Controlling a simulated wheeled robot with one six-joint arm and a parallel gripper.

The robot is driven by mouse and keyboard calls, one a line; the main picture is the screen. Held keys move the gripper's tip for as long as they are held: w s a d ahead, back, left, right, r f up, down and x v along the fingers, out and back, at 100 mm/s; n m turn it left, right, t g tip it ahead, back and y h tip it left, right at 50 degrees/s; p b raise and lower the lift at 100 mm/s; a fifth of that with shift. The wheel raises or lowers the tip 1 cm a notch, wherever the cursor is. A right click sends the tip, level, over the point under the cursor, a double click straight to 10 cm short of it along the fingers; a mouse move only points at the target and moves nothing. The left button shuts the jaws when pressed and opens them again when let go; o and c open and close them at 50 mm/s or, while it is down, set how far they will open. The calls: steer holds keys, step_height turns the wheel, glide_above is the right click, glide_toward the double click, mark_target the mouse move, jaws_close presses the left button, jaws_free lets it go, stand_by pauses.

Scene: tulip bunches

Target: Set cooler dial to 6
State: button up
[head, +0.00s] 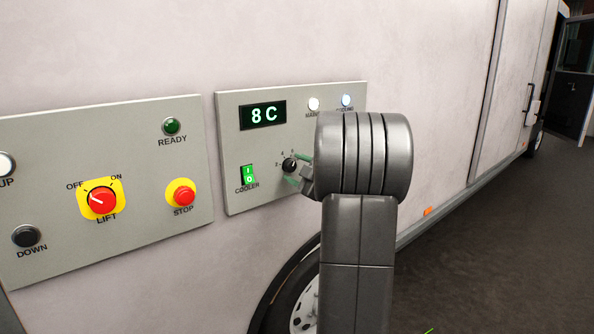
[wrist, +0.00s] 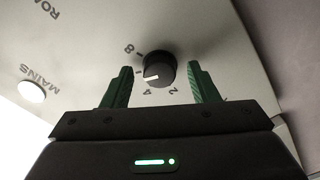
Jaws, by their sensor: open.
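The cooler dial (head: 289,165) is a small black knob on the right-hand grey panel. In the wrist view the dial (wrist: 160,70) has a white pointer mark aimed left and slightly down, between the printed 4 and 8. I cannot read a 6 there. My gripper (head: 298,172) is open, its green fingers on either side of the dial. In the wrist view my gripper (wrist: 160,84) shows a gap between each finger and the knob; contact is not visible. The display (head: 263,115) reads 8 C.
A green cooler switch (head: 248,175) sits left of the dial, with lamps (head: 313,104) above. The left panel (head: 125,230) carries a red lift knob (head: 102,200) and a red stop button (head: 181,195). A wheel (head: 303,300) is below.

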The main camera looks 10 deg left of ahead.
steer(key=shift+d, duration=0.1)
steer(key=v, duration=1.3)
steer(key=shift+s+d, duration=0.2)
steer(key=shift+s, duration=0.05)
steer(key=x, duration=1.4)
steer(key=shift+d, duration=0.1)
